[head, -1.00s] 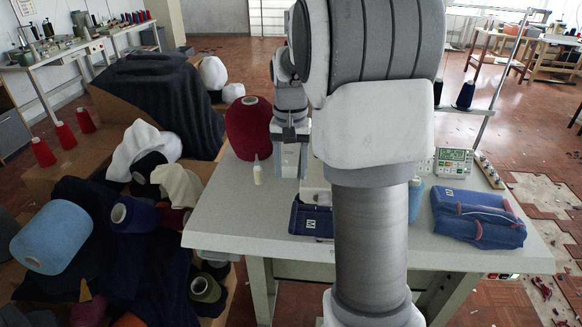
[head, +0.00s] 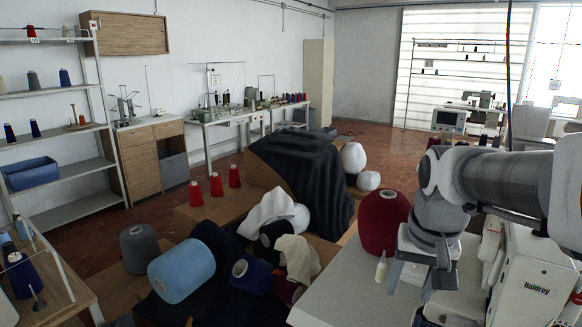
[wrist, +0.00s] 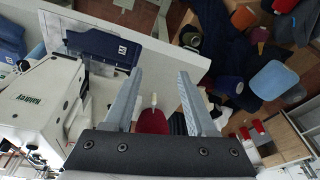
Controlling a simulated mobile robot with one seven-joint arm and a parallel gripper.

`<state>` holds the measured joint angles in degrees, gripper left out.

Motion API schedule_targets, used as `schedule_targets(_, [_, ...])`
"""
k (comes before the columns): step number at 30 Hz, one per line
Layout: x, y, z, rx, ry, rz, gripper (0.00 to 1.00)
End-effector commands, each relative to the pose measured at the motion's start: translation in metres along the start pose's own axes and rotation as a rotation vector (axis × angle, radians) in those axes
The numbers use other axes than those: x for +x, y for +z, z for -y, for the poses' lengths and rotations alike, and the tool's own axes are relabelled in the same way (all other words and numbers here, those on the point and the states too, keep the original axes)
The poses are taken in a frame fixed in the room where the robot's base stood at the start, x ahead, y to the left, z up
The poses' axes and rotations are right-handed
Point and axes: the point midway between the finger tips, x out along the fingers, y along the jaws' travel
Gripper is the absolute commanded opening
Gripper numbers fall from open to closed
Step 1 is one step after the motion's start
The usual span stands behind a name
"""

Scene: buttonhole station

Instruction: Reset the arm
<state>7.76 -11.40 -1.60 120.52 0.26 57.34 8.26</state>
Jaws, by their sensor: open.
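My gripper (head: 410,290) points down over the pale table, just right of the big dark red yarn cone (head: 383,222) in the head view. Its two fingers are apart with nothing between them. In the wrist view my gripper (wrist: 160,72) shows both grey fingers spread. The small cream bottle (wrist: 153,100) and the red cone (wrist: 152,122) appear between the fingers but lie beyond them. My arm reaches in from the right edge of the head view.
A white sewing machine (head: 535,275) stands close right of my gripper. A dark blue labelled item (wrist: 105,47) lies on the table (wrist: 175,58). Yarn cones, including a light blue one (head: 181,277), and dark cloth (head: 300,170) are piled left. Shelves (head: 60,140) stand far left.

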Motion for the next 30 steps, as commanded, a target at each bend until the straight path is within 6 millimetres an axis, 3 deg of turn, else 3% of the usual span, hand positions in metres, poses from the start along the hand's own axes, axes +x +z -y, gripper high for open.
schedule_targets(6, [-0.023,0.049,0.012,-0.116,-0.030,-0.098,0.56])
schedule_targets(15, [-0.030,0.107,0.018,-0.256,-0.060,-0.213,0.56])
schedule_targets(21, [-0.029,0.123,0.018,-0.297,-0.067,-0.249,0.56])
schedule_targets(30, [-0.028,0.125,0.018,-0.302,-0.068,-0.251,0.56])
